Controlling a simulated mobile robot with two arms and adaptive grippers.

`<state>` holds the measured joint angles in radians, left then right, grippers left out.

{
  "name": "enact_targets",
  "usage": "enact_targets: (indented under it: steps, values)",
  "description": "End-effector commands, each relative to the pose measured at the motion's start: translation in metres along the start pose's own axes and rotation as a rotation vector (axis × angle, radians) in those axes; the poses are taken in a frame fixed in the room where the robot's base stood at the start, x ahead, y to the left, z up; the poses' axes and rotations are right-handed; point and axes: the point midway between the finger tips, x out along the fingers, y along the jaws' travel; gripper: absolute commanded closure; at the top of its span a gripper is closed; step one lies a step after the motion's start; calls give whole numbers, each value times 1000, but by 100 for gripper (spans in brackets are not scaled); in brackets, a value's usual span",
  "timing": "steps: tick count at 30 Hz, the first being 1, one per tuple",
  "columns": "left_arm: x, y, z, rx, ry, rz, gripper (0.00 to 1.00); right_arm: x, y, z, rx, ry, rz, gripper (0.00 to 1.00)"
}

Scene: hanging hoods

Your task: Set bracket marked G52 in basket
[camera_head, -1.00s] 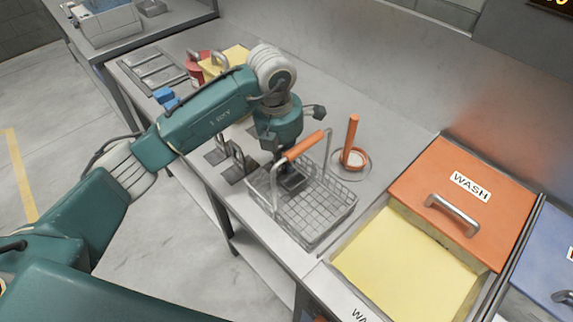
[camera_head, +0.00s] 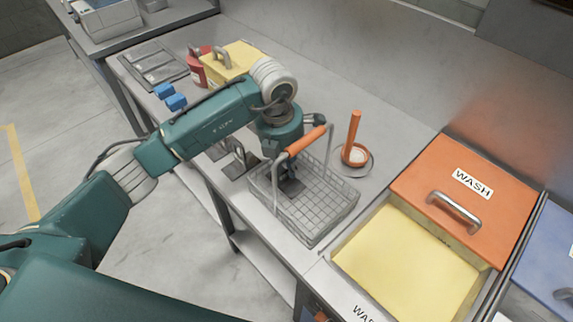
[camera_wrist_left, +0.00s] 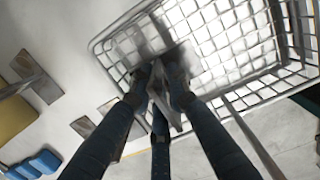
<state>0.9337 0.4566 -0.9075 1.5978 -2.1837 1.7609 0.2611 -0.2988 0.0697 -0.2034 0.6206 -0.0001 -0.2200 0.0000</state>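My left gripper (camera_head: 287,172) points down inside the wire basket (camera_head: 325,222), under the orange handle (camera_head: 306,141). In the left wrist view its fingers (camera_wrist_left: 162,88) come together around a grey metal bracket (camera_wrist_left: 178,112). The bracket's flat dark base (camera_head: 291,187) is low in the basket, close to the mesh floor; I cannot tell whether it touches. Its marking is not readable. More metal brackets (camera_head: 238,163) stand on the counter left of the basket, partly behind the arm. My right gripper is not in view.
An orange upright post (camera_head: 352,130) on a round base stands behind the basket. Right of it are a yellow basin (camera_head: 405,265) and an orange WASH lid (camera_head: 470,205). Blue blocks (camera_head: 170,97), a yellow box (camera_head: 235,62) and a red container (camera_head: 199,66) are at the far left.

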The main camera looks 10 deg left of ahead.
Motion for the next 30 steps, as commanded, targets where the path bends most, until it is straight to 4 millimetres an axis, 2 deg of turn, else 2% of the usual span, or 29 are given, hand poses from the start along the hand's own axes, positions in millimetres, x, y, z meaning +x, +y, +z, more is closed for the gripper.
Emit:
enact_targets:
  steps: [10,15,16,24,30]
  values:
    - [-2,0,0,0,0,1,72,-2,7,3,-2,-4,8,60]
    - [-20,0,3,0,-1,1,72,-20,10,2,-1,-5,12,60]
    - [-20,1,3,0,-4,3,72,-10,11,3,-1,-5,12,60]
    - [-80,1,3,1,-6,4,72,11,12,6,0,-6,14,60]
    - [-116,1,2,0,-4,3,72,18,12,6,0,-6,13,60]
